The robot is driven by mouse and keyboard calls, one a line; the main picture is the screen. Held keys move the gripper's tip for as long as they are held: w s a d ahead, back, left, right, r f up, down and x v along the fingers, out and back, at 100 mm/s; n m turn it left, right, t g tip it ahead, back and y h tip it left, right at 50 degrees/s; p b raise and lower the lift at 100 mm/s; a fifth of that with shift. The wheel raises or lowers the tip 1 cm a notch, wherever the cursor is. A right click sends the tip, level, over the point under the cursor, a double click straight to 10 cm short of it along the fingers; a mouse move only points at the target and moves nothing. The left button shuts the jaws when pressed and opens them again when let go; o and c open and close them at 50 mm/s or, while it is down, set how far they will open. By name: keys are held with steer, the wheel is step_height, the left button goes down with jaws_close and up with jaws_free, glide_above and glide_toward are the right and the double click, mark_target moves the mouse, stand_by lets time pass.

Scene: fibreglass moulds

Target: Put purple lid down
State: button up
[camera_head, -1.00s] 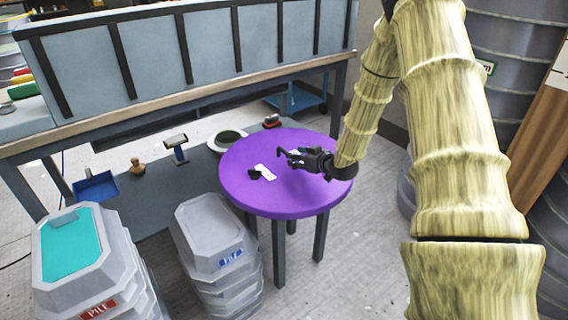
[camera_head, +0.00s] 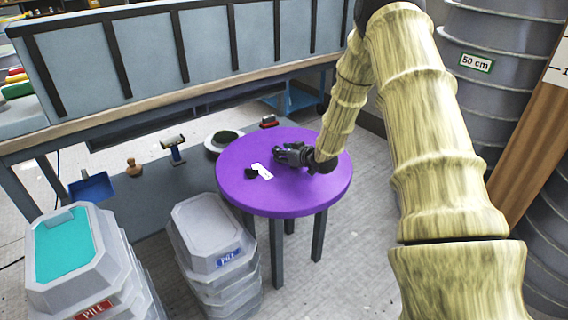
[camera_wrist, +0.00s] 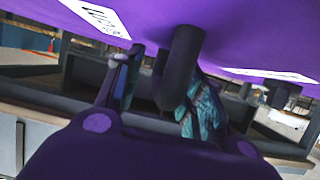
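The purple lid (camera_head: 250,196) is a broad round disc lying level on a stand with grey legs. A white label (camera_head: 262,171) and a small black part (camera_head: 252,173) show on its top. My gripper (camera_head: 280,155) is low over the lid's middle. In the wrist view the lid's purple surface (camera_wrist: 225,30) fills the top, with a dark curved handle (camera_wrist: 183,60) standing out from it. My gripper's fingers (camera_wrist: 160,95) are apart, one on each side of the handle, with a gap on the left. Contact on the right finger cannot be told.
Stacked grey moulds (camera_head: 205,228) stand left of the stand, and a teal-topped stack (camera_head: 65,245) further left. A long bench (camera_head: 170,100) runs behind. Grey floor (camera_head: 340,240) is open at the front right. Tall ringed moulds (camera_head: 490,30) stand at the right.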

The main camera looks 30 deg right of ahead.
jaws_close()
steer(key=shift+r, duration=0.15)
step_height(320, 180, up, 4)
steer(key=p, duration=0.3)
steer(key=shift+p, duration=0.35)
steer(key=s+d+p, duration=0.3)
steer(key=s+p, duration=0.9)
steer(key=s, duration=3.3)
steer(key=shift+f, duration=0.4)
